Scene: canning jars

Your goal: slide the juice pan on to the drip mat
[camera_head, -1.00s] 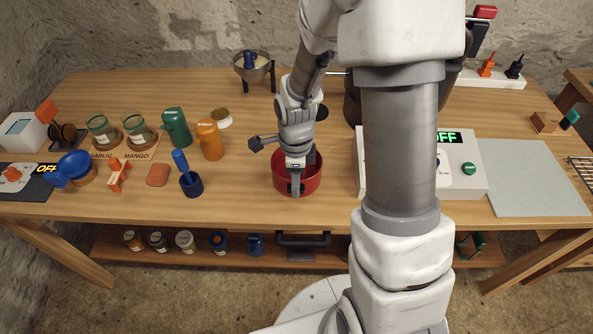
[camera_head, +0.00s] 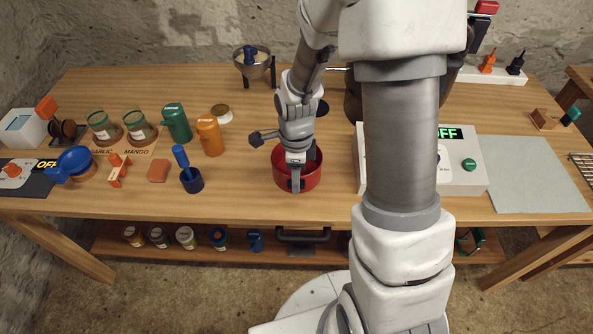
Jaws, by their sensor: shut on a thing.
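The juice pan looks to be the round red pan (camera_head: 311,178) on the wooden table, near its front edge and left of the white device. My gripper (camera_head: 295,181) points down at the pan's near left side and is shut on it; the fingertips are partly hidden against the pan. The pan's inside is mostly hidden by my gripper. The drip mat looks to be the flat grey-green sheet (camera_head: 530,178) at the right end of the table, beyond the white device.
A white device (camera_head: 463,178) with a green button and an "OFF" display stands between pan and mat. My arm hides part of it. A funnel stand (camera_head: 254,68) is at the back.

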